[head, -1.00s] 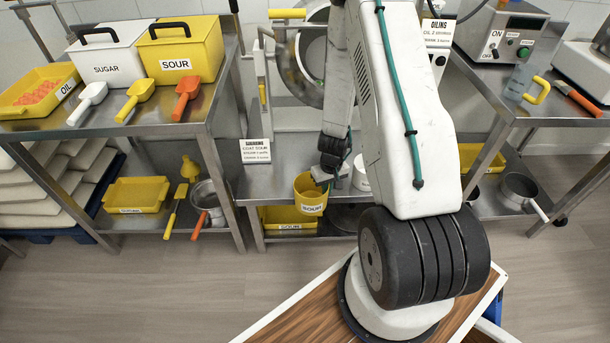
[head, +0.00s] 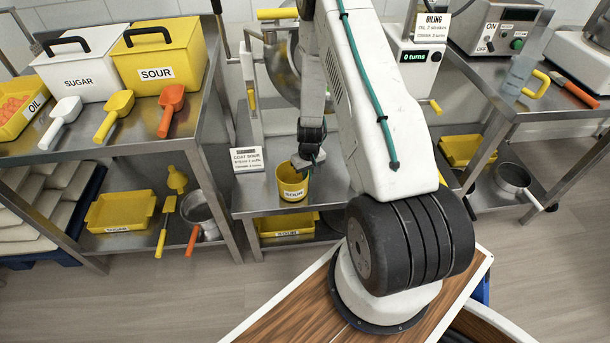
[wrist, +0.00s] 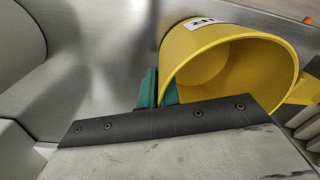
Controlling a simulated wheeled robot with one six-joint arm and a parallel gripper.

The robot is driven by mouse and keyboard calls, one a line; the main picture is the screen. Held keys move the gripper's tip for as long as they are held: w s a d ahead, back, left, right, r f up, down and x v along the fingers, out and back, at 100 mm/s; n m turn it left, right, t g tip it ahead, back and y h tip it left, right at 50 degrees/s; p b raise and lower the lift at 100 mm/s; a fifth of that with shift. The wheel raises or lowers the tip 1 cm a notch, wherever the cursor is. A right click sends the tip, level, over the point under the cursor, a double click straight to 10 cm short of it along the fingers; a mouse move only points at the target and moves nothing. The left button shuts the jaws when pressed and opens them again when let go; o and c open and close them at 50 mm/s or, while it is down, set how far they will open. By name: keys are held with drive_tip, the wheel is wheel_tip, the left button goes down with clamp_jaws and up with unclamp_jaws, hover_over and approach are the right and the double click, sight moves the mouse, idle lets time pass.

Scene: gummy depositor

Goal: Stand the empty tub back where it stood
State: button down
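The yellow tub (head: 292,184) with a SOUR label shows upright over the front part of the steel bench top. I cannot tell whether its base touches the bench. The wrist view looks into the tub (wrist: 215,65), and the part of its inside that shows is bare yellow. My gripper (head: 312,160) is at the tub's upper right rim. In the wrist view its green fingers (wrist: 158,90) lie on either side of the tub wall, shut on the rim.
A sign card (head: 247,160) stands left of the tub. A big steel drum (head: 284,72) is behind it. A yellow tray (head: 285,226) sits on the shelf below. The left table holds the yellow SOUR bin (head: 170,60), the white SUGAR bin (head: 90,65) and scoops.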

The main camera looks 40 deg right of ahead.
drive_tip(key=shift+f, duration=0.2)
drive_tip(key=shift+f, duration=0.1)
drive_tip(key=c, duration=1.6)
unclamp_jaws()
